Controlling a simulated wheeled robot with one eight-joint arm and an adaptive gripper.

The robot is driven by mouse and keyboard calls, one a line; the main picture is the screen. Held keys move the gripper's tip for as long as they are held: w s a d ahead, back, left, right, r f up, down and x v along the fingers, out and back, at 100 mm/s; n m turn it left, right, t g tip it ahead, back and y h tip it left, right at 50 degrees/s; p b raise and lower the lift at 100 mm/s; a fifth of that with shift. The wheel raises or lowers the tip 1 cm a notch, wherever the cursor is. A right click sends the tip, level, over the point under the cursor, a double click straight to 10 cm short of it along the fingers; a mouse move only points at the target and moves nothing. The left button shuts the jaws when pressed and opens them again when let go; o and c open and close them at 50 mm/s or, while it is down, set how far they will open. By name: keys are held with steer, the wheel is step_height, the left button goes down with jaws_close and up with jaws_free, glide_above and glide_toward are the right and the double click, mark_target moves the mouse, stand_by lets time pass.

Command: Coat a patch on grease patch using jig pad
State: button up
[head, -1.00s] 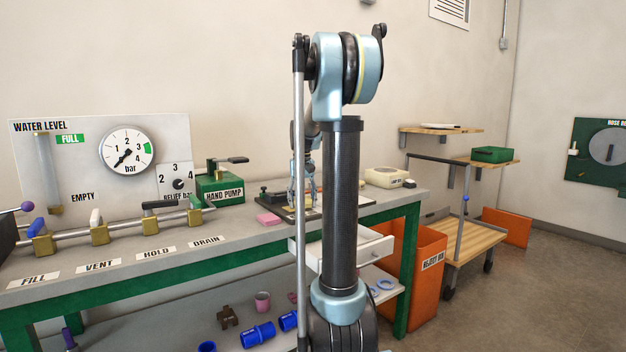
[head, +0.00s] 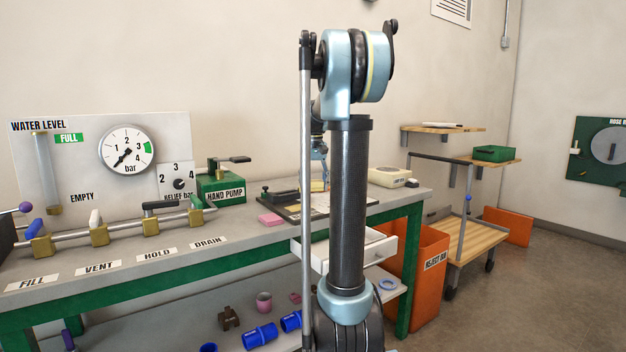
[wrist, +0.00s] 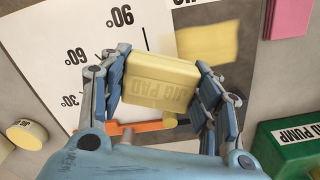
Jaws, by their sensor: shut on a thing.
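The jig pad (wrist: 158,84) is a pale yellow block with its name printed on it. My gripper (wrist: 163,62) is shut on it, with blue fingers on both sides in the wrist view. A flat yellow patch (wrist: 208,41), apparently the grease patch, shows on the board just beyond the pad, to the upper right. The pad hides part of the board, and I cannot tell whether it touches the surface. In the head view my arm hides most of the gripper and the pad.
A white angle sheet (wrist: 45,45) with an orange bar (wrist: 150,126) lies around the pad. A pink block (wrist: 291,18) and the green hand pump (wrist: 290,142) are to the right. A round yellow-topped knob (wrist: 27,134) is at left. An open drawer (head: 374,252) juts from the bench.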

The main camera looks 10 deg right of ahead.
steer(key=shift+r, duration=1.3)
steer(key=shift+s, duration=0.1)
